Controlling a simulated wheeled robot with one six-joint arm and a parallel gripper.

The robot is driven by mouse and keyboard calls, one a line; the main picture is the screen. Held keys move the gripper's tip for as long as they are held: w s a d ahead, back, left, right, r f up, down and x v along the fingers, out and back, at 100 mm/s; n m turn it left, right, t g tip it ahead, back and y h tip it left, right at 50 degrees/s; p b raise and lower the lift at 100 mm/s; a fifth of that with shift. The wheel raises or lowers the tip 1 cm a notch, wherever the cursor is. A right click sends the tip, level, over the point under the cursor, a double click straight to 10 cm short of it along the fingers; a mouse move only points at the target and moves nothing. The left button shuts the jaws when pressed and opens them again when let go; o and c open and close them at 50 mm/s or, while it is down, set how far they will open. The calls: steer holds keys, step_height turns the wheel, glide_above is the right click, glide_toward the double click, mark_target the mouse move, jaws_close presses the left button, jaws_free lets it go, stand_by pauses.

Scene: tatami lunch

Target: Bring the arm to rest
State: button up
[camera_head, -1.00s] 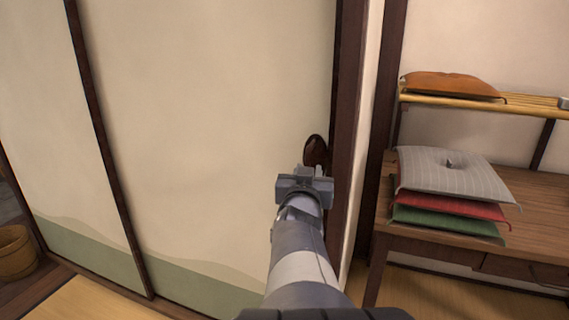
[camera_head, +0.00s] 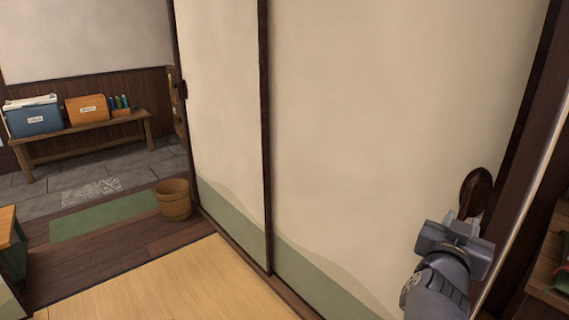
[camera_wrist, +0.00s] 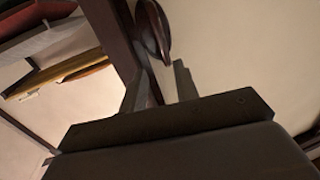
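My gripper (camera_head: 462,222) is in front of the pale sliding door (camera_head: 390,120), near its right edge, at the lower right of the head view. A dark oval door pull (camera_head: 476,190) is just beyond the fingertips. In the wrist view, the two fingers of my gripper (camera_wrist: 160,88) stand apart with nothing between them. The door pull (camera_wrist: 153,30) appears there beyond the fingertips, and I cannot tell whether a finger touches it. My forearm reaches up from the lower edge of the head view.
A wooden bucket (camera_head: 173,199) stands by the left door panel. Behind it, a bench (camera_head: 90,148) holds a blue box (camera_head: 34,118) and an orange box (camera_head: 87,109). Tatami (camera_head: 180,285) is clear at lower left. A dark post (camera_head: 520,140) is right of the gripper.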

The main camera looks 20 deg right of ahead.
mark_target(466, 201)
steer(key=b+x, duration=0.3)
steer(key=x, duration=0.7)
steer(key=shift+w+d, duration=0.2)
steer(key=shift+w+a, duration=0.15)
steer(key=shift+w, duration=0.05)
